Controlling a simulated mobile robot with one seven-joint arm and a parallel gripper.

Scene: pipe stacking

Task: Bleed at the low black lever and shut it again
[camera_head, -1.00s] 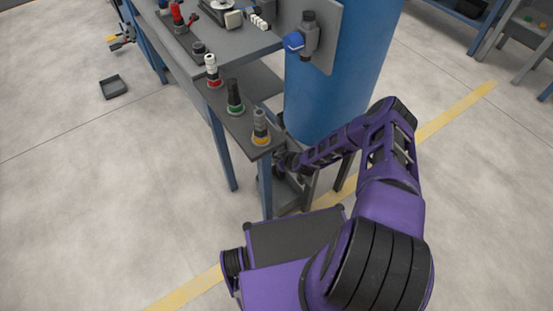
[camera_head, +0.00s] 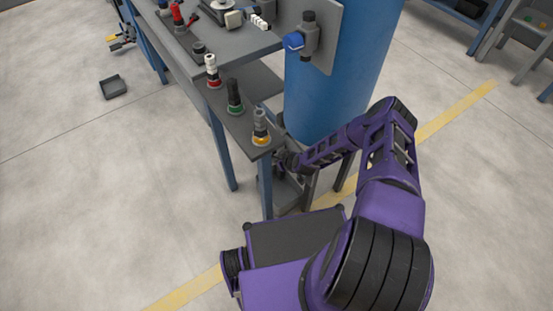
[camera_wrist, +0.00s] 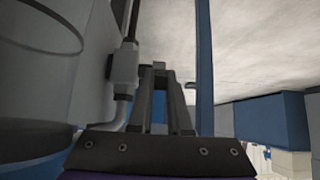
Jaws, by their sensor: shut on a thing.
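In the wrist view, my gripper (camera_wrist: 160,74) has its two dark fingers converging at the tips, shut on a small dark piece, which I take to be the low black lever; the fingers mostly hide it. A pale grey valve body (camera_wrist: 125,66) on a bent pipe (camera_wrist: 119,110) stands just left of the fingertips. A thin dark rod rises above this body. In the head view, my arm reaches low between the bench end and the blue tank (camera_head: 325,95); the fingertips and the lever are hidden there.
A blue bench leg (camera_head: 265,188) stands close to my wrist. A shelf above it carries red, green and yellow-ringed fittings (camera_head: 235,97). Open floor (camera_head: 110,210) lies to the left.

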